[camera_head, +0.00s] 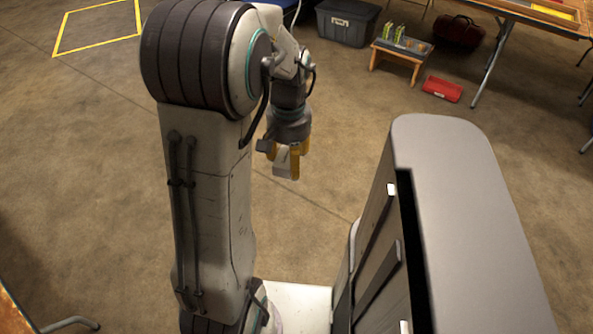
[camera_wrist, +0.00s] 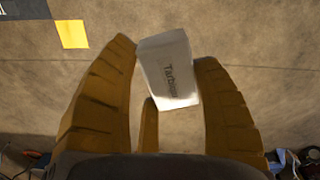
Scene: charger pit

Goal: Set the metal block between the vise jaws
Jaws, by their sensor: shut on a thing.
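A light grey metal block (camera_wrist: 167,72) with dark lettering on one face sits between the yellow fingers of my gripper (camera_wrist: 165,75) in the wrist view. The fingers are shut on it and it sticks out past their tips, slightly tilted. In the head view my gripper (camera_head: 287,160) hangs from my arm over open concrete floor, with the block (camera_head: 283,164) at its end, clear of any surface. I cannot make out a vise in either view.
A small wooden bench (camera_head: 402,60) with green items stands at the back, beside a dark grey bin (camera_head: 345,24) and a red tray (camera_head: 442,89). A table (camera_head: 535,14) stands at the top right. A yellow floor outline (camera_head: 97,45) is at upper left. The floor around my gripper is clear.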

